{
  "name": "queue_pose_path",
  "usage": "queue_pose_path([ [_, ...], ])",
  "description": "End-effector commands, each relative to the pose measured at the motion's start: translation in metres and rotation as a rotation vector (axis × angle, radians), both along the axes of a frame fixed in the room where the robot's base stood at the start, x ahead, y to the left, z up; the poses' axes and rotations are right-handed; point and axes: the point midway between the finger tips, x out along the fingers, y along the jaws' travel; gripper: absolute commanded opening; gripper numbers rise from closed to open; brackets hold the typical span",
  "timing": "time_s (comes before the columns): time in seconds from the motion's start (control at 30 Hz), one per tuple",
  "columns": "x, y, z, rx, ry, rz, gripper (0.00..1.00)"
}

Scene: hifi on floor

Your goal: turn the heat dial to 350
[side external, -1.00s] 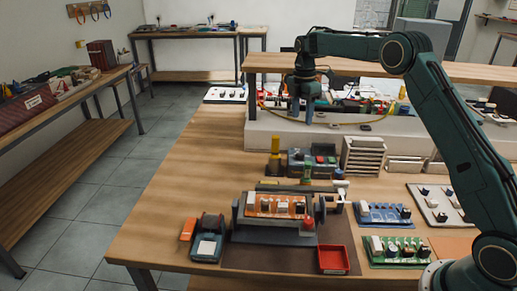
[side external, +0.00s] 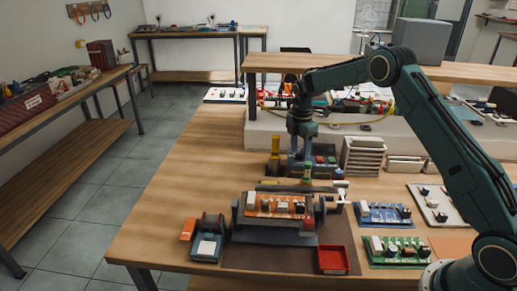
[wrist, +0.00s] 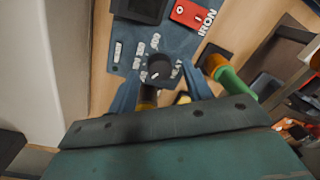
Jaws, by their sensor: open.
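The heat dial is a round black knob with a small white mark (wrist: 159,67), on a blue-grey station panel (wrist: 172,38) printed with pale numbers, too blurred to read surely. In the side view the station (side external: 325,165) stands behind the orange board's holder. My gripper (wrist: 161,76) is open, its two blue fingers on the left and right of the dial with gaps visible. I cannot tell whether the tips are level with the knob. In the side view my gripper (side external: 299,158) points down over the station's left part and hides it.
A red switch marked IRON (wrist: 190,13) is on the same panel. A yellow-topped post (side external: 275,155) is left of the station. A grey slotted rack (side external: 362,156) stands to its right.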

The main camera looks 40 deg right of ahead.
Motion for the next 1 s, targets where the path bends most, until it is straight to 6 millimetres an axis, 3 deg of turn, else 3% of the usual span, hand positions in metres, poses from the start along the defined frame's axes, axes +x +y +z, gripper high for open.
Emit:
queue_pose_path([
  [0.47,-0.0006,0.0001,-0.01,0.0,0.0,0.0,0.5],
  [0.7,-0.0006,0.0001,-0.0098,0.0,0.0,0.0,0.05],
  [1.0,-0.0006,0.0,-0.0095,0.0,0.0,-0.019,0.05],
])
